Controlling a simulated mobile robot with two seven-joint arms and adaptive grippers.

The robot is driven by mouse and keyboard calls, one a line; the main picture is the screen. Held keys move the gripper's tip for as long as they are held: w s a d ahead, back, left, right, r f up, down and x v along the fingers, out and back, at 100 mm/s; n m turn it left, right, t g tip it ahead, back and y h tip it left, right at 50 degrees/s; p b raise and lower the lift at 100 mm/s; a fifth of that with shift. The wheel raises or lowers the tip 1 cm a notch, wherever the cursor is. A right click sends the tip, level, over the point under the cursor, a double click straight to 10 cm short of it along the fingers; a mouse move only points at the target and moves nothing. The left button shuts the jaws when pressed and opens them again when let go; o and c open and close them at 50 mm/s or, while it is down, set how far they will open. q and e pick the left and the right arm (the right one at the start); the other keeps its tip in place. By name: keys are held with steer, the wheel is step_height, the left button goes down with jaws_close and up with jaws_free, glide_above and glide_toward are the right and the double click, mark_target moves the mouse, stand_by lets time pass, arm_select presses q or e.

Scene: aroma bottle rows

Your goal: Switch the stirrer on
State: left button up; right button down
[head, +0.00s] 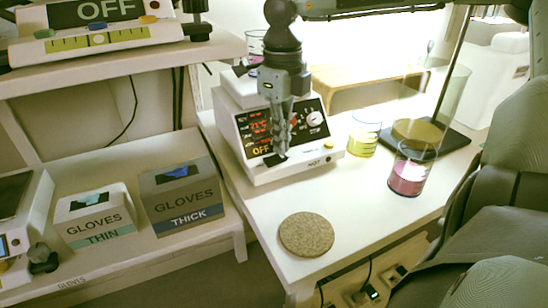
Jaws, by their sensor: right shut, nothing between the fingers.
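The stirrer (262,172) is a white box with a sloped black panel on the table. Its panel shows red digits, a yellow "OFF" and a round white knob (314,118) at the right. My right gripper (282,153) points down in front of the panel. Its fingers are shut and empty, with the tips near the panel's lower edge. It covers the middle of the panel, and I cannot tell whether the tips touch it. My left gripper is not in view.
Right of the stirrer stand a beaker of yellow liquid (362,136) and a beaker of pink liquid (406,181). A cork mat (306,234) lies at the table's front. Glove boxes (182,200) and a balance reading "OFF" (98,42) are on the left shelves.

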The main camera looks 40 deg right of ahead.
steer(key=shift+f+b, duration=0.55)
steer(key=shift+f, duration=0.05)
steer(key=shift+r, duration=0.15)
steer(key=shift+r+p, duration=1.85)
steer(key=shift+r, duration=1.55)
